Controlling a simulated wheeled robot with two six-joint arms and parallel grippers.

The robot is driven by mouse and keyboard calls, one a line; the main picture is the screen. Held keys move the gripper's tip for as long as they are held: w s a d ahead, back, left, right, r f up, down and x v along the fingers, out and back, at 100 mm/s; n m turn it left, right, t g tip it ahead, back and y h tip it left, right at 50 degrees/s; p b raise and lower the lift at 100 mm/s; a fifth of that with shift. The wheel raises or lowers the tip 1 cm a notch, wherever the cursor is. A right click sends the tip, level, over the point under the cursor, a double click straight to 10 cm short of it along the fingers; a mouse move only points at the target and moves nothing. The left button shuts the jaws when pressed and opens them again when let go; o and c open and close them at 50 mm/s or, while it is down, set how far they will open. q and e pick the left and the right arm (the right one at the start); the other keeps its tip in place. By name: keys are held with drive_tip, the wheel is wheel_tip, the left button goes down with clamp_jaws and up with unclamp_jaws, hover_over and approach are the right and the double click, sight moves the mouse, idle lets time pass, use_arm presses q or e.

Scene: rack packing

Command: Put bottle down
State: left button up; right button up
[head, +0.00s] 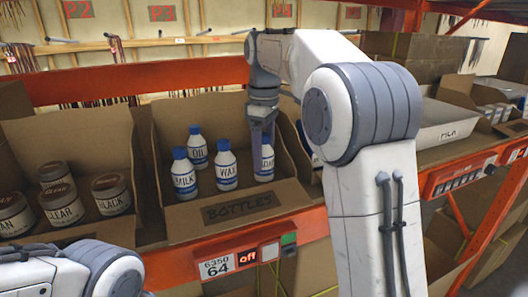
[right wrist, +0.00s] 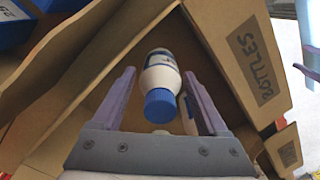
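A white bottle with a blue cap and blue label band (head: 264,166) stands in the right part of the cardboard box labelled BOTTLES (head: 190,215). My right gripper (head: 262,146) reaches down over it from above and hides its cap in the head view. In the right wrist view the bottle (right wrist: 161,76) lies between the two spread fingers, with a gap visible on each side. The right gripper (right wrist: 158,76) is open. The MILK (head: 184,177), OIL (head: 197,150) and WAX (head: 226,169) bottles stand to its left. My left gripper is out of view.
A box of brown-lidded jars (head: 60,200) stands to the left of the bottle box. A white tray (head: 445,132) is on the right. An orange shelf beam with a display (head: 247,258) runs along the front. Cardboard walls surround the bottles closely.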

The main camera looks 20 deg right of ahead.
drive_tip(key=shift+r, duration=0.1)
wheel_tip(320, 180, up, 12)
drive_tip(key=p, duration=0.3)
drive_tip(key=shift+r, duration=0.1)
idle(0.4)
idle(0.4)
